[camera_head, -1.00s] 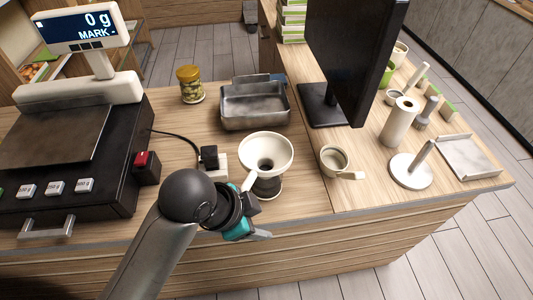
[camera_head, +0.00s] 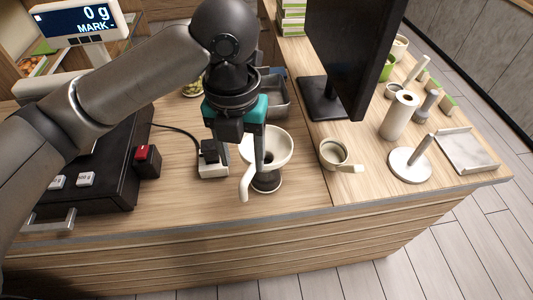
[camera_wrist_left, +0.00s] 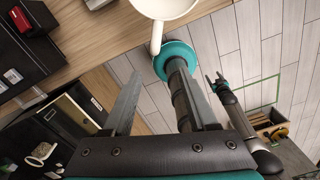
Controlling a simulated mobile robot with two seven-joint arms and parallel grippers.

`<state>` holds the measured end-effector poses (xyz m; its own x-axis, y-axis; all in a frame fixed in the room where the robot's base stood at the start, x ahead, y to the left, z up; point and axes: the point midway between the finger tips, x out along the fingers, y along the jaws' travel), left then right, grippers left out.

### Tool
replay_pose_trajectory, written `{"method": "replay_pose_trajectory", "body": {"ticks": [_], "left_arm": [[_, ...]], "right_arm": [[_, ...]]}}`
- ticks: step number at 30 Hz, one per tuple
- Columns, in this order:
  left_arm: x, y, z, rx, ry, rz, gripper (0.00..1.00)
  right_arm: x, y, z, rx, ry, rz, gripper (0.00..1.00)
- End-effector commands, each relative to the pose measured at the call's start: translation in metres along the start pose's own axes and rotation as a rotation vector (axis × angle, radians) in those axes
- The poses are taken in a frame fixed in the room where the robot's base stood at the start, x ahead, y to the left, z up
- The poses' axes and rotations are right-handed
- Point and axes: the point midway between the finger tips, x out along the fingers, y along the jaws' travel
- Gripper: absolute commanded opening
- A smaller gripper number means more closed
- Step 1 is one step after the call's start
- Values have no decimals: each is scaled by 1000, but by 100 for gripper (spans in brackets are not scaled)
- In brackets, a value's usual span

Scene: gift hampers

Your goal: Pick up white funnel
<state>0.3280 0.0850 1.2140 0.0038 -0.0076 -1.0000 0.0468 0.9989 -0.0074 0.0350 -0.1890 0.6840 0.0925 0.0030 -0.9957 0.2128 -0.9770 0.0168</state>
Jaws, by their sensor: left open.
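The white funnel (camera_head: 283,143) sits upright on a dark round jar-like base on the counter, its handle pointing toward the counter's front edge. In the left wrist view the funnel (camera_wrist_left: 166,8) is partly cut off at the top, its handle hanging below the bowl. My left gripper (camera_head: 242,160) points down with its fingers apart and empty; one finger overlaps the funnel's left rim in the head view. Whether it touches cannot be told. My right gripper (camera_wrist_left: 217,84) shows small in the left wrist view; its jaw opening is unclear.
A black adapter on a white block (camera_head: 212,160) stands just left of the funnel. A cream handled cup (camera_head: 333,153) stands to its right. A metal tray (camera_head: 279,100) and a monitor (camera_head: 352,60) are behind. The counter's front strip is clear.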

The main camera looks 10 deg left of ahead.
Motion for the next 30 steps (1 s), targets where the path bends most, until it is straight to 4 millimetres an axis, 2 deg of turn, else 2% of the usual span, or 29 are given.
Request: {"method": "replay_pose_trajectory", "body": {"ticks": [2, 5, 15, 23, 30], "left_arm": [[0, 4, 1, 23, 5, 13, 58], [11, 5, 0, 33, 11, 17, 58], [80, 6, 0, 30, 10, 15, 58], [100, 6, 0, 30, 6, 14, 58], [134, 11, 3, 29, 9, 15, 58]], "right_arm": [[0, 0, 0, 0, 0, 1, 68], [1, 0, 0, 1, 0, 1, 68], [6, 0, 0, 1, 0, 1, 68], [6, 0, 0, 0, 0, 1, 68], [5, 0, 0, 0, 0, 0, 68]]}}
